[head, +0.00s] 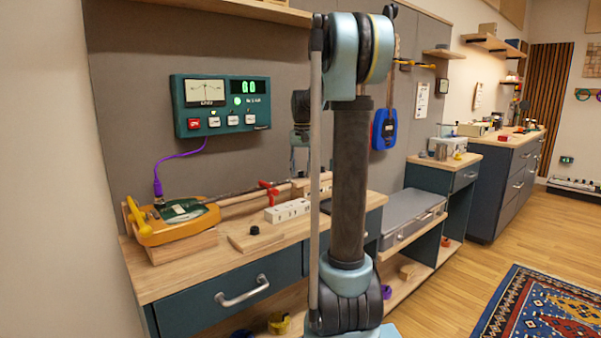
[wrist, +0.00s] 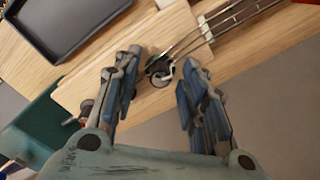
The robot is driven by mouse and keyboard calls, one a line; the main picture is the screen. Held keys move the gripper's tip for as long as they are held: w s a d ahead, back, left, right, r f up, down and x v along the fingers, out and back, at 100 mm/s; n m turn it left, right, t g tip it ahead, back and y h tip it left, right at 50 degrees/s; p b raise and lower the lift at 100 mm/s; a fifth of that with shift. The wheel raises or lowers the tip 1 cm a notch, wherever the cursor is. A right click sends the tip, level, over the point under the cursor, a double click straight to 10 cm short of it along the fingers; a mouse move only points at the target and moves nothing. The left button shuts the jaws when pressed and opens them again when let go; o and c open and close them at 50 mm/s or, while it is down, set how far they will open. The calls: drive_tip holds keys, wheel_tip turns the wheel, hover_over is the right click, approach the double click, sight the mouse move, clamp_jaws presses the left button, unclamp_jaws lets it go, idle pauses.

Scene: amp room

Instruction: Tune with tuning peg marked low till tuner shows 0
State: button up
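The teal tuner (head: 220,105) hangs on the grey wall panel, with a needle dial and small green digits that look like zeros but are too small to read surely. The yellow-orange stringed instrument (head: 172,226) lies along the bench, its far end hidden behind my arm. In the wrist view, my gripper (wrist: 161,62) is open, its blue-padded fingers on either side of a small metal tuning peg (wrist: 160,72) at the end of the strings. There is space between the peg and each finger. No peg marking is readable. My gripper is not clear in the head view.
A red clamp-like part (head: 268,192) stands by the strings. A white block (head: 287,210) and a wooden piece (head: 255,238) with a black knob lie on the bench front. A dark tray (wrist: 70,30) sits beside the wooden board. A purple cable (head: 178,156) joins tuner and instrument.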

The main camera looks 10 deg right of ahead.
wheel_tip(320, 180, up, 12)
drive_tip(key=shift+d, duration=0.15)
idle(0.7)
drive_tip(key=shift+s+f, duration=0.1)
drive_tip(key=s+f+n+t, duration=0.1)
drive_tip(key=s+f, duration=0.5)
drive_tip(key=s, duration=0.4)
drive_tip(key=s+f+n, duration=0.1)
drive_tip(key=s+f, duration=0.5)
drive_tip(key=s, duration=0.4)
drive_tip(key=s+f+n+t, duration=0.1)
drive_tip(key=s+f, duration=1.5)
drive_tip(key=f, duration=0.3)
drive_tip(key=shift+s+a, duration=0.25)
drive_tip(key=shift+s, duration=0.1)
drive_tip(key=shift+f, duration=0.15)
drive_tip(key=shift+w+f, duration=0.15)
drive_tip(key=shift+w, duration=0.25)
